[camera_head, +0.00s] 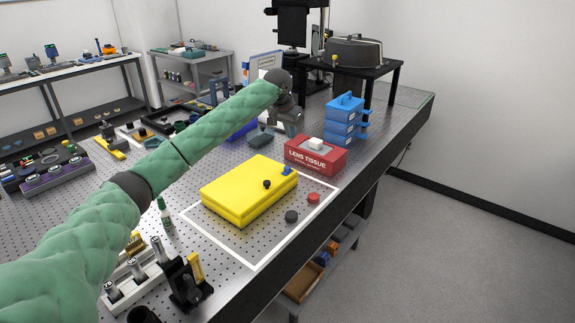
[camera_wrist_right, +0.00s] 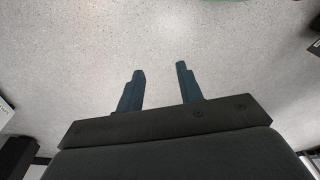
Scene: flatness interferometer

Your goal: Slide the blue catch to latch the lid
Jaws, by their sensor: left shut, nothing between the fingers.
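The yellow case (camera_head: 240,190) lies flat with its lid down inside a white outlined area on the perforated table. A small blue catch (camera_head: 288,171) sits at its far right end, and a small black knob (camera_head: 267,184) stands on top. I cannot tell the catch's exact position from here. My left gripper (camera_head: 289,131) is shut and empty, beyond the case and behind the red tissue box, apart from the catch. My right gripper (camera_wrist_right: 160,68) shows in the right wrist view, with its fingers apart and nothing between them, above bare floor.
A red lens tissue box (camera_head: 315,157) stands just beyond the case, with stacked blue boxes (camera_head: 345,121) behind it. A red disc (camera_head: 313,198) and a dark disc (camera_head: 291,216) lie right of the case.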

